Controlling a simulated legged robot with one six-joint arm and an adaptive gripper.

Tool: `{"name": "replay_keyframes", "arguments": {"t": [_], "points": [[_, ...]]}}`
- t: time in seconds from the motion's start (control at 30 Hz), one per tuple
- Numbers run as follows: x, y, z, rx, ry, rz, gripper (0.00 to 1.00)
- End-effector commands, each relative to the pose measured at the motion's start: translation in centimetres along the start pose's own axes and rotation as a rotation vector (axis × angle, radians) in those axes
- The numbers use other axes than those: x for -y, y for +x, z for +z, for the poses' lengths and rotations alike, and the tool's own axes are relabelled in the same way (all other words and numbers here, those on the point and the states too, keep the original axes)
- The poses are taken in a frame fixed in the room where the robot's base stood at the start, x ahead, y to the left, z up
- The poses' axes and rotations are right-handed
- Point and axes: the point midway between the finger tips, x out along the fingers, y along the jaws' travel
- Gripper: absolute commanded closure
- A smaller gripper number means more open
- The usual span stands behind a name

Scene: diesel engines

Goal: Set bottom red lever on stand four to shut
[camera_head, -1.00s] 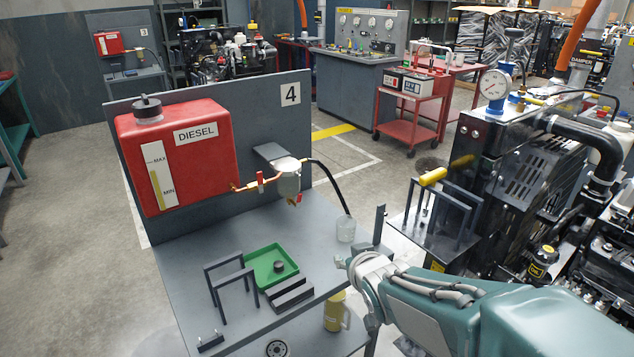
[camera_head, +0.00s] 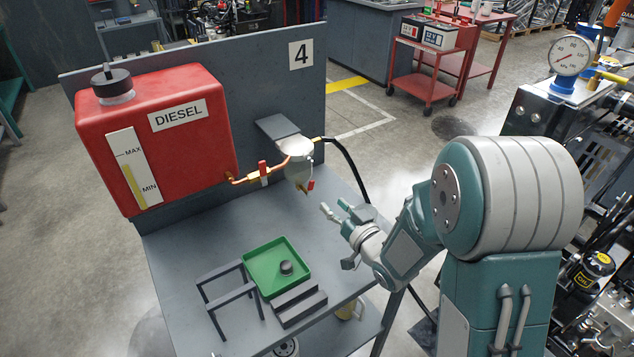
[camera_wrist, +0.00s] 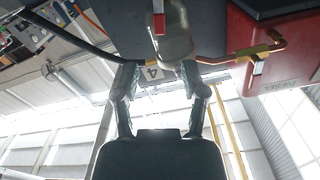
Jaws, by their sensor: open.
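Stand four (camera_head: 230,75) is a grey panel and bench with a red DIESEL tank (camera_head: 160,140). A pale fuel filter (camera_head: 297,165) hangs under a small bracket on the panel. The bottom red lever (camera_head: 311,185) is at the filter's lower end, beside a brass outlet; it also shows in the wrist view (camera_wrist: 159,23). Another red lever (camera_head: 263,168) sits on the copper pipe between tank and filter. My gripper (camera_head: 333,208) is open and empty, to the right of and below the bottom lever, apart from it. In the wrist view its fingers (camera_wrist: 158,80) point towards the filter.
A black hose (camera_head: 350,165) curves from the filter down behind my gripper. A green tray (camera_head: 276,265) with a black cap, a grey frame (camera_head: 228,295) and dark blocks (camera_head: 299,303) lie on the bench. The bench below the filter is clear.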

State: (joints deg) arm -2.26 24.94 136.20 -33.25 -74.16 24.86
Motion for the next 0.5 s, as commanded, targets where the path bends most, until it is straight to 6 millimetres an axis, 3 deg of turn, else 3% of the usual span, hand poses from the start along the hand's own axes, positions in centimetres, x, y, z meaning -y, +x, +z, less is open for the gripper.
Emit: {"name": "replay_keyframes", "arguments": {"t": [0.3, 0.5], "points": [[0.1, 6.0, 0.1, 0.001, 0.000, -0.001, 0.44], [0.0, 8.1, 0.1, 0.001, 0.000, 0.000, 0.44]]}}
